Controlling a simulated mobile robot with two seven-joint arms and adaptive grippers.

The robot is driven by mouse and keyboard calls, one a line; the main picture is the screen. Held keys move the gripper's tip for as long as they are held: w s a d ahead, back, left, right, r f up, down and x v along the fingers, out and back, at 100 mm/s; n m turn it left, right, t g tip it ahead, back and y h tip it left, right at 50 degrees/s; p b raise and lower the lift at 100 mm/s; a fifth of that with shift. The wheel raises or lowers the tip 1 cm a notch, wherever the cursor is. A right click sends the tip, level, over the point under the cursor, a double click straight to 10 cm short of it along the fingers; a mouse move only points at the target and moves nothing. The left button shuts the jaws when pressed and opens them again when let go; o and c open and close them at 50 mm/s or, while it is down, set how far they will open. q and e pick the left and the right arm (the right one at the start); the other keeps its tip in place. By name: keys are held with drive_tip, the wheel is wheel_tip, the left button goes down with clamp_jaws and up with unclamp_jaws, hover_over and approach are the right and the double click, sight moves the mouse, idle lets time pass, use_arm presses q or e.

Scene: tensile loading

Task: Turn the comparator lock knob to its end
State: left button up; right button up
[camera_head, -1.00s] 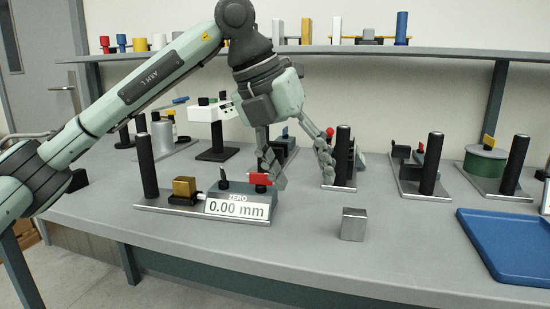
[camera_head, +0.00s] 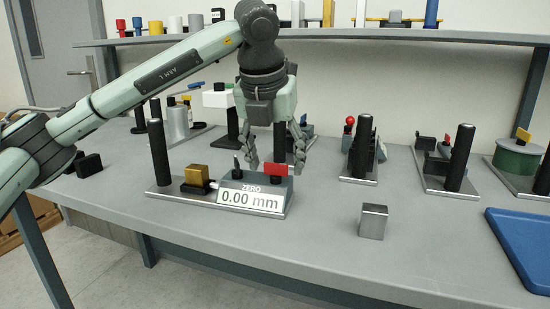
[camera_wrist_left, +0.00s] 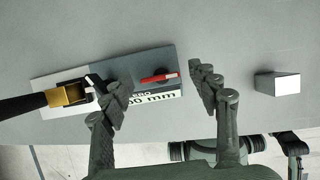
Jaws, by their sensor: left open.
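The comparator (camera_head: 222,203) stands near the front of the bench, with a display reading 0.00 mm under the word ZERO. Its red lock knob (camera_head: 276,169) sits on the right end of the dark housing. In the left wrist view the red knob (camera_wrist_left: 160,77) lies between the fingers, its bar nearly along the picture's width. My left gripper (camera_head: 276,168) is open and points down around the knob, fingers to its left and right. No contact with the knob is visible. The left fingers also show in the wrist view (camera_wrist_left: 164,88).
A metal block (camera_head: 373,221) stands right of the comparator, and a blue tray (camera_head: 522,245) lies at the far right. A black post (camera_head: 158,153) rises at the comparator's left end. Several fixtures stand behind. The bench front between comparator and block is clear.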

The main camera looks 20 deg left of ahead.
use_arm(q)
drive_tip(key=shift+c, duration=0.4)
use_arm(e)
drive_tip(key=shift+f, duration=0.1)
use_arm(q)
drive_tip(key=c, duration=1.1)
use_arm(e)
drive_tip(key=shift+r, duration=0.2)
